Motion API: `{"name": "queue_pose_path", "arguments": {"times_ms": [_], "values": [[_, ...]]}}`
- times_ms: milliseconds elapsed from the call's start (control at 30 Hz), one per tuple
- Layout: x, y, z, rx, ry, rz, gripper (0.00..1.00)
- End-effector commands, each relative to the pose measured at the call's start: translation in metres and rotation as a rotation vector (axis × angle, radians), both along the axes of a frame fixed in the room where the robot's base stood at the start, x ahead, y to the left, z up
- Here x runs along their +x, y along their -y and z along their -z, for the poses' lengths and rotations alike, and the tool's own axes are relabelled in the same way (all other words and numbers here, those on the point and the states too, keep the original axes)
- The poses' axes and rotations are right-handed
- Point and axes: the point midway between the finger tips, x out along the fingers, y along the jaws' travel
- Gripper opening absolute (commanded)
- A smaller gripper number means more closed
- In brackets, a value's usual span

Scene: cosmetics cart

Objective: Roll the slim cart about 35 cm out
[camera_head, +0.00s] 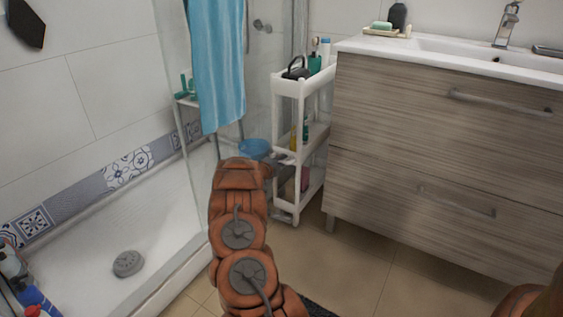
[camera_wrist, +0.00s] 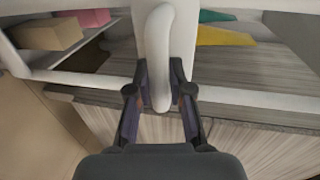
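The slim cart (camera_head: 291,88) is a white, narrow, tiered shelf unit standing upright in the gap between the shower glass and the wooden vanity. My gripper (camera_head: 284,159) is at the cart's front, around middle-shelf height, and is partly hidden by my arm in the head view. In the wrist view, my gripper's two dark fingers (camera_wrist: 160,80) lie on both sides of a white, rounded, protruding part of the cart (camera_wrist: 158,40). Both fingers appear to touch it, so the gripper looks shut on it. The cart's far side is hidden.
The vanity (camera_head: 430,130) stands close on the cart's right. The shower glass and a hanging blue towel (camera_head: 216,65) are on the left. Bottles (camera_head: 315,62) and a dark item stand on the cart's top.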

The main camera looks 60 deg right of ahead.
Motion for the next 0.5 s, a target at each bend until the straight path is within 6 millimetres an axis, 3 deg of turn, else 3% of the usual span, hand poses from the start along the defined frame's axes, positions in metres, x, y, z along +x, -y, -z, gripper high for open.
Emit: {"name": "queue_pose_path", "arguments": {"times_ms": [167,500], "values": [[0.0001,0.0,-0.0002,0.0,0.0,0.0,0.0],[0.0002,0.0001,-0.0008,-0.001,0.0,0.0,0.0]]}}
